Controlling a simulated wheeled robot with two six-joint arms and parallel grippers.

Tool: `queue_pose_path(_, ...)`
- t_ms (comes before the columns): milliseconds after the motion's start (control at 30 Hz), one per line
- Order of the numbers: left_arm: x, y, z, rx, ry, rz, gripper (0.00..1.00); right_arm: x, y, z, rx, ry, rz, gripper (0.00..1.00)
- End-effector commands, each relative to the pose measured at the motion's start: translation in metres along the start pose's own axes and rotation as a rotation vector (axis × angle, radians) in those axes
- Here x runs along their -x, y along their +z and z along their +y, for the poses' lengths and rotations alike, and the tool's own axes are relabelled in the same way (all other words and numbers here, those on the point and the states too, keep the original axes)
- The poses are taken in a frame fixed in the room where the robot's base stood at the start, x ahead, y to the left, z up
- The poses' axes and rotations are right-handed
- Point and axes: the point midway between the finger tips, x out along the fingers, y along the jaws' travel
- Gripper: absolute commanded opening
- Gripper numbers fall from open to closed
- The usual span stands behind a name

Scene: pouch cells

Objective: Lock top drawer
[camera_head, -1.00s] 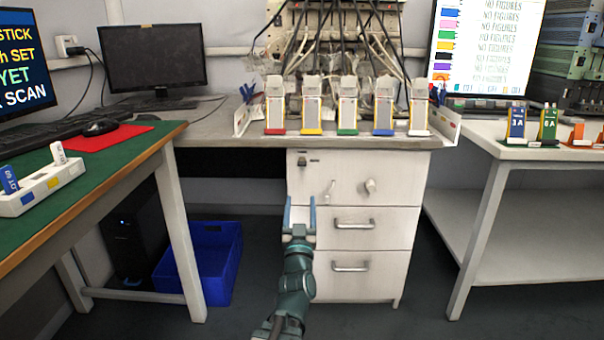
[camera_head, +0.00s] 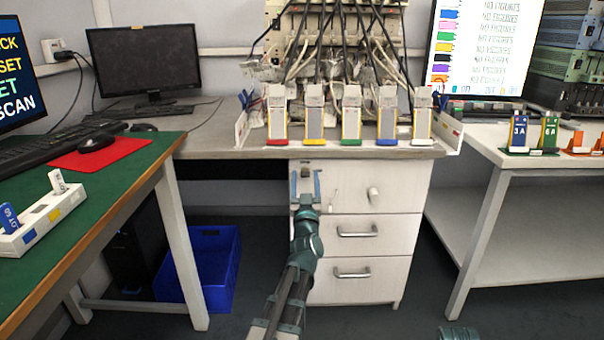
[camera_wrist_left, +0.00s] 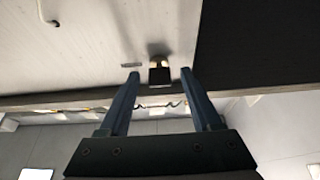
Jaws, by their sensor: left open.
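The top drawer (camera_head: 350,184) is the upper front of the white cabinet under the desk, and it looks shut. A small dark lock (camera_head: 306,171) sits at its upper left. It also shows as a dark block in the left wrist view (camera_wrist_left: 159,75). My left gripper (camera_head: 305,176) is open in front of the drawer. Its blue fingers stand on either side of the lock in the head view. In the left wrist view the lock lies between and slightly beyond the fingertips (camera_wrist_left: 159,76); I cannot tell whether they touch it. My right gripper is out of view.
Two lower drawers have bar handles (camera_head: 356,229). The desk edge (camera_head: 330,152) overhangs above. A blue bin (camera_head: 222,270) stands on the floor left.

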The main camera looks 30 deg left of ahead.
Motion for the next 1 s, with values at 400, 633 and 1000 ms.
queue_pose_path(400, -0.0010, 0.0001, 0.0004, 0.000, 0.000, 0.000, 0.38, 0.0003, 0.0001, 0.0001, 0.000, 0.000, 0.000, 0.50)
queue_pose_path(633, -0.0010, 0.0001, 0.0004, 0.000, 0.000, 0.000, 0.00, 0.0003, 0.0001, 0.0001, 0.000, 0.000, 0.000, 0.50)
queue_pose_path(1000, -0.0013, -0.0002, 0.0012, 0.035, -0.013, -0.002, 0.00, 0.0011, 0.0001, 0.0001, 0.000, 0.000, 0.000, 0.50)
